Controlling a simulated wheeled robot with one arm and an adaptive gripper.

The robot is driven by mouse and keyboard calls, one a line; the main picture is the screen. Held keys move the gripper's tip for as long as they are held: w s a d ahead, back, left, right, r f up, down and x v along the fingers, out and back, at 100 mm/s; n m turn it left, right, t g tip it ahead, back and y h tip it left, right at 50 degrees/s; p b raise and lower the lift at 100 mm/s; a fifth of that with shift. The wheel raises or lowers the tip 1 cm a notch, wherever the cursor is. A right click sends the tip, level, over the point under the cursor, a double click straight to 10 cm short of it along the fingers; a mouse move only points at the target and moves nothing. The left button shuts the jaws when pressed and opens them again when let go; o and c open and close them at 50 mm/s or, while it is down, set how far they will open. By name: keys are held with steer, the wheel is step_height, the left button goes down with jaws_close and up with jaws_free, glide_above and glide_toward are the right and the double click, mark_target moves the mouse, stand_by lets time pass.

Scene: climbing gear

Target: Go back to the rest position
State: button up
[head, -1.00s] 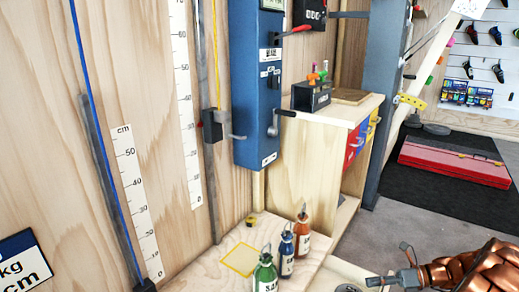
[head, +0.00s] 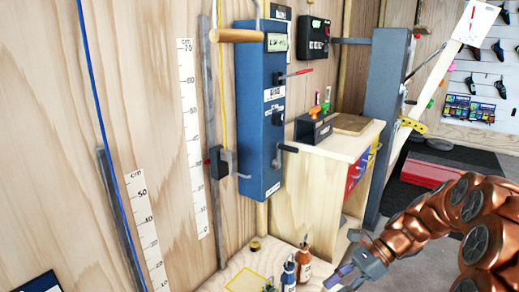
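My copper-coloured arm enters the head view from the right edge and bends down to the left. My gripper (head: 343,281) is at its end, low in the picture, just right of the small bottles on the wooden bench. It is small and partly cut by the lower edge, so whether its fingers are open or shut is unclear. I make out nothing held in it.
An orange bottle (head: 304,262) and a blue bottle (head: 288,273) stand on the wooden bench (head: 225,284). A blue machine (head: 260,115) hangs on the wood wall. A wooden cabinet (head: 320,180) stands behind the gripper. A red case (head: 428,173) lies on a dark mat.

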steer(key=s+r+n+t+h+p, duration=0.1)
steer(key=s+r+n+h+p, duration=0.9)
steer(key=s+r+n+p, duration=0.7)
steer(key=s+r+p, duration=0.2)
steer(key=s+r, duration=0.5)
steer(key=s, duration=0.3)
steer(key=shift+a+r+p, duration=0.15)
steer(key=shift+a+p, duration=0.05)
steer(key=shift+p, duration=0.1)
steer(key=shift+a+n, duration=0.15)
steer(key=shift+n, duration=0.15)
